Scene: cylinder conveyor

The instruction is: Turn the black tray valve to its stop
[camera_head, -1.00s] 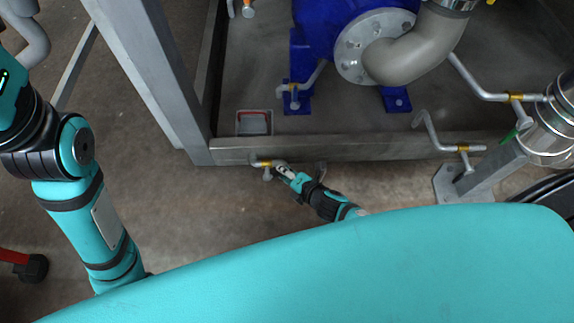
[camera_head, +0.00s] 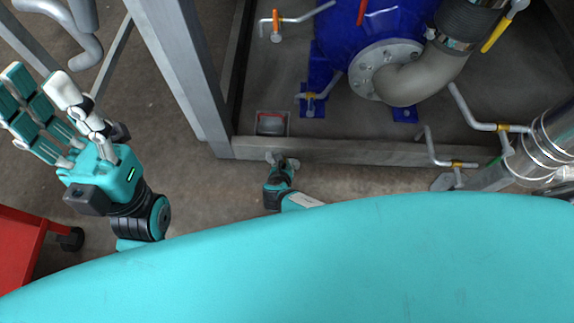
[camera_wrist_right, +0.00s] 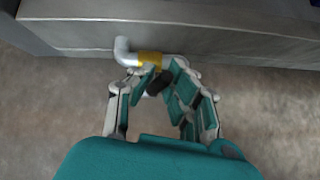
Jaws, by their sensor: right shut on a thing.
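The tray valve shows in the right wrist view as a yellow valve body (camera_wrist_right: 150,58) on a grey bent pipe (camera_wrist_right: 123,50) below the metal tray edge. Its black handle (camera_wrist_right: 160,80) lies between the fingers of my right gripper (camera_wrist_right: 162,78), which is shut on it. The fingers hide part of the handle. In the head view my right gripper (camera_head: 281,158) is at the front edge of the tray frame (camera_head: 370,152) and covers the valve. My left gripper (camera_head: 45,90) is open and empty at the left, fingers spread, far from the valve.
A blue pump (camera_head: 345,35) with a grey elbow pipe (camera_head: 400,85) stands on the tray. Other small valves include an orange-handled one (camera_head: 276,22) and a yellow-handled one (camera_head: 497,33). A grey frame post (camera_head: 180,70) stands left. A red cart (camera_head: 20,245) is at lower left.

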